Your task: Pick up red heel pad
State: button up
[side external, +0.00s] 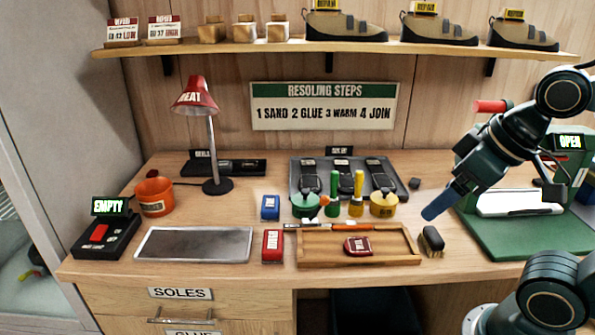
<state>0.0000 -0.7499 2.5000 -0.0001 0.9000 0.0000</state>
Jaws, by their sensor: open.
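A small dark red pad (357,246) with a pale label lies flat in the shallow wooden tray (309,261) at the front of the bench; it looks like the red heel pad. My gripper (436,207) comes in from the right, tilted down to the left, with its blue fingers above the bench. It is above and to the right of the pad, clear of it. The fingers overlap from this side, so the gap between them is hidden. My gripper is open and I see nothing held in it.
A red box (272,246) and a grey metal tray (194,256) are left of the wooden tray. Glue pots and bottles (383,205) stand behind it. A dark brush (432,241) lies just right of it. A red lamp (196,97) stands at back left.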

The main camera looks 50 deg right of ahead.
jog(key=m+g, duration=0.6)
jog(key=m, duration=0.3)
send_over(358, 244)
notch_tip(358, 244, down, 8)
jog(key=shift+w, duration=0.1)
jog(key=shift+f, duration=0.1)
jog(key=shift+f, duration=4.25)
jog(key=shift+f, duration=0.15)
